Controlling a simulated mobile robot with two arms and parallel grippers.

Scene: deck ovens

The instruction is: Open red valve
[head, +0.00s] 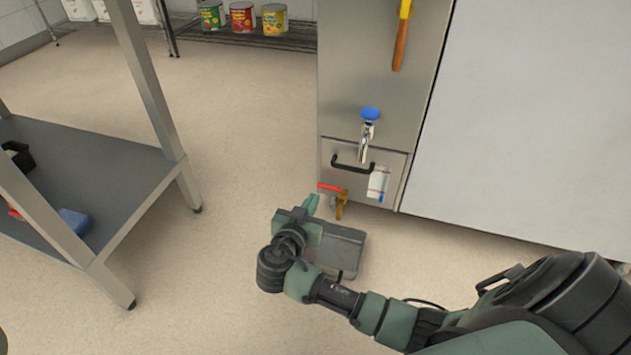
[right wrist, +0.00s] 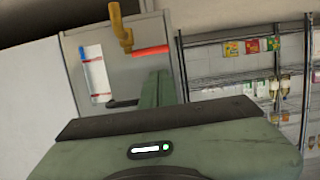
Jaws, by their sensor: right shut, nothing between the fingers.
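The red valve has a red lever handle (head: 330,187) on a brass body (head: 341,206), low on the front of the steel cabinet. In the head view the lever points left, roughly level. In the right wrist view the red lever (right wrist: 151,51) extends right from the brass body (right wrist: 123,32). My right gripper (head: 312,203) is shut and empty, just below and left of the lever's free end. In the right wrist view its green fingers (right wrist: 157,92) are close to the lever; I cannot tell whether they touch it. My left gripper is not in view.
A steel table (head: 110,160) stands at left. Cans (head: 242,16) sit on a rear rack. The floor between table and cabinet is clear.

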